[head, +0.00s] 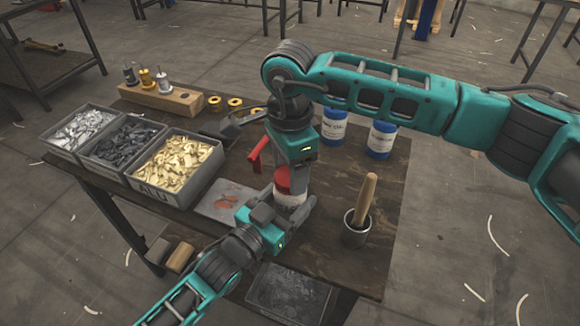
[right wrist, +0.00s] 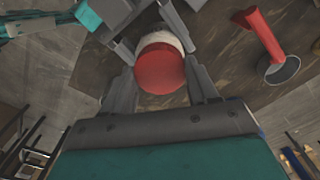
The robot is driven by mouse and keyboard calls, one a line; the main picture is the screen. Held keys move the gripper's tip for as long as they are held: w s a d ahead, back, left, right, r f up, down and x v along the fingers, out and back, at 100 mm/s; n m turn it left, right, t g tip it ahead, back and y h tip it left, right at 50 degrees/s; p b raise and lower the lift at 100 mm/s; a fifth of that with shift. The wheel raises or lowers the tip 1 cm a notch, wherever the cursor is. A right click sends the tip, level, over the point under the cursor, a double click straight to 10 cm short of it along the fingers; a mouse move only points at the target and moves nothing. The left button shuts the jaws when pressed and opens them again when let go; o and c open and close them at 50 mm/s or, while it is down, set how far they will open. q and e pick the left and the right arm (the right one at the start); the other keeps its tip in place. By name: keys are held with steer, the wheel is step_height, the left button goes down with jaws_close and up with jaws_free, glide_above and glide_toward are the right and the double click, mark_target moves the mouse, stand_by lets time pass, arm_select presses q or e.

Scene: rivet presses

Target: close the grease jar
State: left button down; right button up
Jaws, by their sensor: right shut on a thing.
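The red lid (head: 291,181) is between the fingers of my right gripper (head: 292,178), which is shut on it and points down. In the right wrist view the lid (right wrist: 161,70) shows its round top between both fingers. The white grease jar (head: 289,200) is right below the lid, and its rim shows past the lid in the right wrist view (right wrist: 165,39). I cannot tell whether lid and jar touch. My left gripper (head: 289,210) has its fingers on either side of the jar, shut on it. Most of the jar is hidden by the grippers.
A metal cup with a wooden handle (head: 357,229) stands to the right. Blue-and-white tubs (head: 381,140) stand behind my right arm. Bins of small parts (head: 180,168) fill the left side.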

steer(key=m, duration=0.5)
steer(key=shift+m, duration=0.4)
steer(key=m, duration=0.5)
steer(key=shift+m, duration=0.3)
steer(key=m, duration=0.5)
steer(key=shift+m, duration=0.3)
steer(key=m, duration=0.5)
steer(key=shift+m, duration=0.3)
steer(key=o, duration=1.2)
steer(key=shift+c, duration=0.2)
steer(key=shift+r, duration=2.2)
